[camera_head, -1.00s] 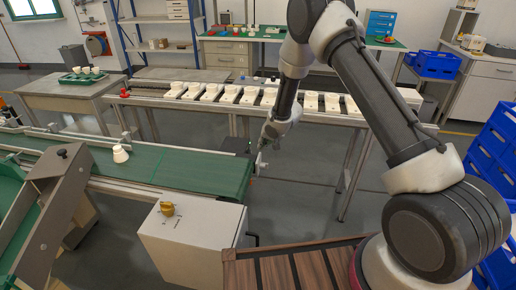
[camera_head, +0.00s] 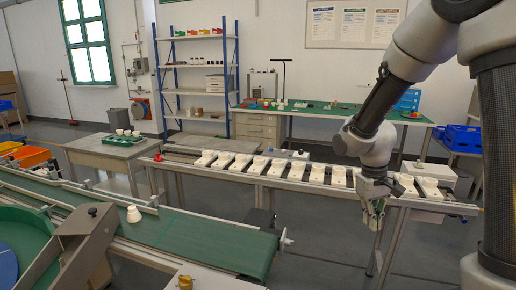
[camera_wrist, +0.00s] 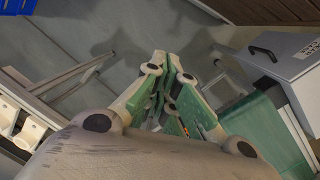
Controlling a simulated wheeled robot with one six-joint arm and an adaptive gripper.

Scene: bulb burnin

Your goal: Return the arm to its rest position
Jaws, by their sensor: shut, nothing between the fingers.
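My gripper (camera_head: 374,212) hangs at the right in the head view, fingers pointing down, in front of the long bench with white sockets. In the wrist view my gripper (camera_wrist: 172,62) shows with its green-padded fingers together and nothing between them. Below the fingertips there is grey floor. My arm bends down from the upper right of the head view and hides part of the bench and the back table.
A row of white sockets (camera_head: 242,163) stands on the bench. A green conveyor (camera_head: 190,232) carries one white bulb-like piece (camera_head: 133,214). Blue crates (camera_head: 462,138) stand at the right. A grey box (camera_wrist: 290,62) shows in the wrist view. Open floor lies between conveyor and bench.

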